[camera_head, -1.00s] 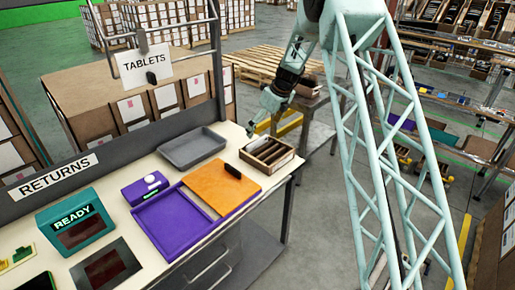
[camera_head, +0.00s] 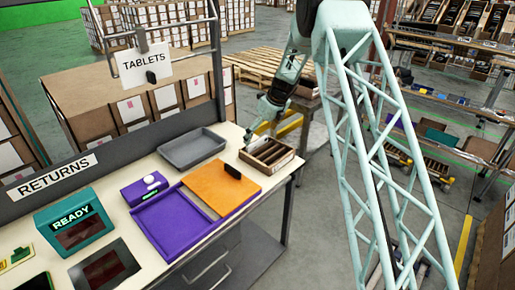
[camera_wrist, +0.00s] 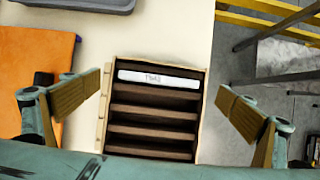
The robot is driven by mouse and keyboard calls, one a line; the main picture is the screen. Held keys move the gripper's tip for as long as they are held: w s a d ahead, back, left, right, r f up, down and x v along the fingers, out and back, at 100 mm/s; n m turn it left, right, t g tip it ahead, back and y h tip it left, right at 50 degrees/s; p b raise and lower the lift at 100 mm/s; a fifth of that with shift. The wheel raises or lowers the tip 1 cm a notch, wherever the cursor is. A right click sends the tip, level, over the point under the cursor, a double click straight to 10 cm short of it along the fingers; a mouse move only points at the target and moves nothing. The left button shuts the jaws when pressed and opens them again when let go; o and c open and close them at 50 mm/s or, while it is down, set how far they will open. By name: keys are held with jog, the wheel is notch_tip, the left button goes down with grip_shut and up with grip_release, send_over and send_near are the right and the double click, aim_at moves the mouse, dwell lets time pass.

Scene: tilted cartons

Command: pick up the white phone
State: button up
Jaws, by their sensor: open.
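The white phone (camera_wrist: 158,79) shows in the wrist view as a thin white bar with small dark marks. It sits in the top slot, as pictured, of a slotted wooden rack (camera_wrist: 202,95). The lower slots look dark and empty. In the head view the rack (camera_head: 285,167) stands at the right end of the worktable, and I cannot make out the phone there. My gripper (camera_wrist: 166,98) is open and empty, its two padded fingers on either side of the rack. In the head view my gripper (camera_head: 257,133) is just behind the rack.
A grey tray (camera_head: 192,148) lies left of the rack. An orange board (camera_head: 212,186) with a black block (camera_head: 232,172) lies in front, beside a purple tray (camera_head: 173,224).

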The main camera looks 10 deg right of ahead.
aim_at(258, 141)
jog(key=shift+b+x, duration=0.5)
jog(key=shift+x, duration=1.75)
jog(key=shift+s, duration=0.15)
jog(key=c, duration=0.8)
